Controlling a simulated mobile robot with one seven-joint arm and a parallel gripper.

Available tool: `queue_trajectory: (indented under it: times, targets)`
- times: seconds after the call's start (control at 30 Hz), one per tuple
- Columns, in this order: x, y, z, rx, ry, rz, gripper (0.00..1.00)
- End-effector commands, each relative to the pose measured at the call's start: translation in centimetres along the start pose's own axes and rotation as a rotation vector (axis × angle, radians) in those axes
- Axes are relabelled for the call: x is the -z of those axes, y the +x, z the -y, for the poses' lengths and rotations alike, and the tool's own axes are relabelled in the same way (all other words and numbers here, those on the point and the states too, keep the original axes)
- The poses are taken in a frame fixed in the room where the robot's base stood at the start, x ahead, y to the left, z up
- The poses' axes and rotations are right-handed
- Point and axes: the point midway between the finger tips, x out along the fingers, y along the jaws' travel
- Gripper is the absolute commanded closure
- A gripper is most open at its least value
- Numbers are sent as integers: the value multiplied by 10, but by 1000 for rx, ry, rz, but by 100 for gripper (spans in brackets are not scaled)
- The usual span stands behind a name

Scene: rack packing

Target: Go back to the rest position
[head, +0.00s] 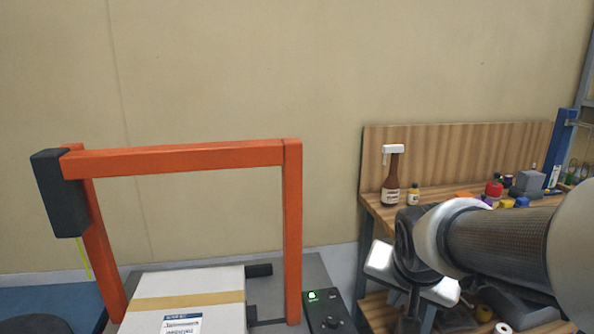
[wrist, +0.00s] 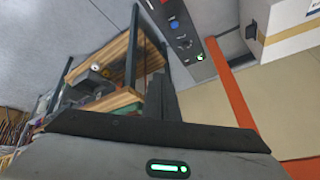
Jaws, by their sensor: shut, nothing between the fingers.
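My gripper (head: 411,312) hangs at the lower right in the head view, at the end of my arm, which reaches in from the right edge. Its fingers point down in front of the wooden workbench. In the wrist view my gripper (wrist: 161,84) shows as dark fingers close together above the grey gripper body. The fingers are shut with nothing between them. No held object shows in either view.
An orange frame (head: 180,158) stands over a cardboard box (head: 190,290) at the left. A control box (head: 325,312) with a green light is right of the frame. The workbench (head: 460,140) behind my arm carries a brown bottle (head: 391,185) and several small items.

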Motion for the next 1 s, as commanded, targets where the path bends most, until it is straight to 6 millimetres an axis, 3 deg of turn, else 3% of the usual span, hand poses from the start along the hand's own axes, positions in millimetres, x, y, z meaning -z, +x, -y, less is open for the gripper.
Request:
queue_trajectory:
  times: [0.03, 0.1, 0.47, 0.5, 1.0]
  targets:
    - [-8, -20, -1, 9, -64, 0, 100]
    - [-21, -39, -4, 17, -147, 15, 100]
    - [-84, -108, -15, 110, -493, 71, 100]
    - [-74, -123, -12, 107, -493, 75, 100]
    - [-17, -216, 4, 103, -487, 76, 100]
